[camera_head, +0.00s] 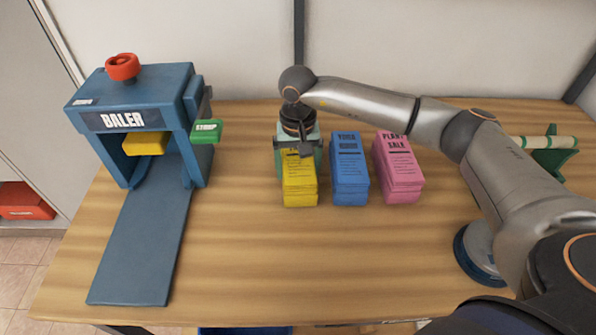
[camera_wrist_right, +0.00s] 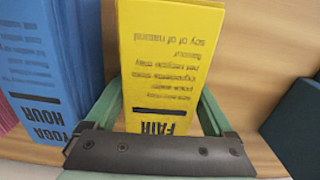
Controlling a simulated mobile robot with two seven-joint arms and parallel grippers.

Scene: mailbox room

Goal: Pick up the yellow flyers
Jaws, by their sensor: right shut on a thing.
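The stack of yellow flyers (camera_head: 300,190) stands on the wooden table, left of the blue and pink stacks. My right gripper (camera_head: 299,155) reaches down over its far end. In the right wrist view the yellow flyers (camera_wrist_right: 170,60) sit between the two green fingers of the gripper (camera_wrist_right: 160,110), which is shut on them. In the head view the stack appears to rest on the table; any gap under it cannot be told. The left gripper is not in view.
Blue flyers (camera_head: 349,170) and pink flyers (camera_head: 398,168) stand close on the right. A blue baler (camera_head: 135,110) with a red knob (camera_head: 122,67), a green strap tag (camera_head: 206,131) and a long ramp (camera_head: 140,245) is at left. The table (camera_head: 250,260) is clear in front.

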